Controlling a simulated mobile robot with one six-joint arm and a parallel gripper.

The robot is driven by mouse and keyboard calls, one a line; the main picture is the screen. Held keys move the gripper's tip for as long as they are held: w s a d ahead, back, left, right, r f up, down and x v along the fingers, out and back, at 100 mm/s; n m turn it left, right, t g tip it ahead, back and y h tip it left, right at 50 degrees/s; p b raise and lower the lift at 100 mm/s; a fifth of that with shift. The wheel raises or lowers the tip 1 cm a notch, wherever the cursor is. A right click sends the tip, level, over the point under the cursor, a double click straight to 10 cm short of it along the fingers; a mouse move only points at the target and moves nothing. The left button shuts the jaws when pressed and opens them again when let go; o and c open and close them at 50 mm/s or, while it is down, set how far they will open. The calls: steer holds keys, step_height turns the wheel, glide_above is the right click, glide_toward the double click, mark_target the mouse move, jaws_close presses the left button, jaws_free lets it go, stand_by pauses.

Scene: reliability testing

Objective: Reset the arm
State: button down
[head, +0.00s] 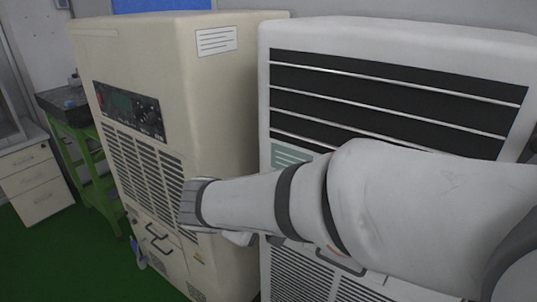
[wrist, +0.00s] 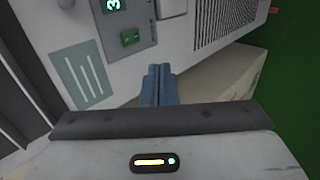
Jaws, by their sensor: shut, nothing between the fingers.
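My gripper (wrist: 159,72) shows in the wrist view as two blue fingers pressed together, with nothing between them. It points toward the front of a white machine, near a control panel (wrist: 124,22) with a lit green display and a green button. I cannot tell whether the fingertips touch it. In the head view my white arm reaches from the lower right across the front of the white machine (head: 400,48), its far end overlapping the beige machine. The fingers cannot be made out there, and the control panel is hidden behind the arm.
A beige machine (head: 150,60) with a dark control panel and vents stands left of the white one, close beside it. Further left are a green-framed stand (head: 97,165) and a white drawer cabinet (head: 35,180). Green floor (head: 90,255) is clear at lower left.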

steer(key=s+d+f+m+g+y, duration=0.2)
steer(key=s+d+m, duration=0.3)
steer(key=s+d, duration=0.1)
steer(key=s+d+f+m+g+y, duration=0.1)
steer(key=s+d+m+g+y, duration=0.1)
steer(key=s+d+m, duration=0.4)
steer(key=d+y+b, duration=0.1)
steer(key=d, duration=0.2)
steer(key=shift+s+d+f, duration=0.15)
steer(key=shift+d+f, duration=0.15)
steer(key=shift+f, duration=0.1)
